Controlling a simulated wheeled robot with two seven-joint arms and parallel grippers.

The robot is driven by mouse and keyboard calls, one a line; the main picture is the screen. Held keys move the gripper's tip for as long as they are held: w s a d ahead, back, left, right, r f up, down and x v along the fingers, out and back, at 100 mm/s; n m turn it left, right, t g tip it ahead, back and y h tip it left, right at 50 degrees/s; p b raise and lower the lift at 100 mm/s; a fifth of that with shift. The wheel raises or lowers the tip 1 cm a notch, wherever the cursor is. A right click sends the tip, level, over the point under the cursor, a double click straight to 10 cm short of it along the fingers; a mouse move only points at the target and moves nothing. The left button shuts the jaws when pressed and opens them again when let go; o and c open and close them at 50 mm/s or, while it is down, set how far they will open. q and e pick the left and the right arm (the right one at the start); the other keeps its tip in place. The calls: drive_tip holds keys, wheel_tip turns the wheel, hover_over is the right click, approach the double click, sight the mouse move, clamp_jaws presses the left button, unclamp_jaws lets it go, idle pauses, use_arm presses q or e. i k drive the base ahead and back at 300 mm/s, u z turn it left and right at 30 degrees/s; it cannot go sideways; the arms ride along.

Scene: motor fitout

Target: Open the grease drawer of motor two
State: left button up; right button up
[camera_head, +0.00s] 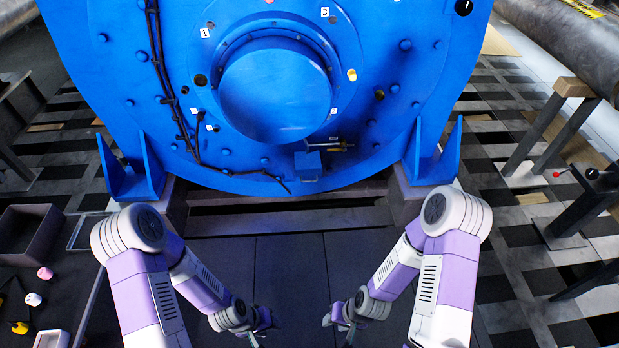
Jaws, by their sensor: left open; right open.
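The large blue motor (160,90) fills the upper middle of the head view. A small blue box-like part (308,164), which looks like the grease drawer, sits low on its face, just below the big round hub (275,95). Whether it is pulled out at all is too small to tell. My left gripper (258,334) is open and empty at the bottom middle, well below the motor. My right gripper (341,326) is open and empty to the right of it. Both grippers are apart from the motor, and their fingertips are small in the picture.
A black cable (170,95) runs down the motor's left face. A dark open bin (28,232) and small coloured items stand at the left. A metal stand (550,125) is at right. Dark floor (285,270) before the motor is clear.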

sight(304, 175)
drive_tip(key=u, duration=0.3)
drive_tip(key=i, duration=1.7)
drive_tip(key=z, duration=0.35)
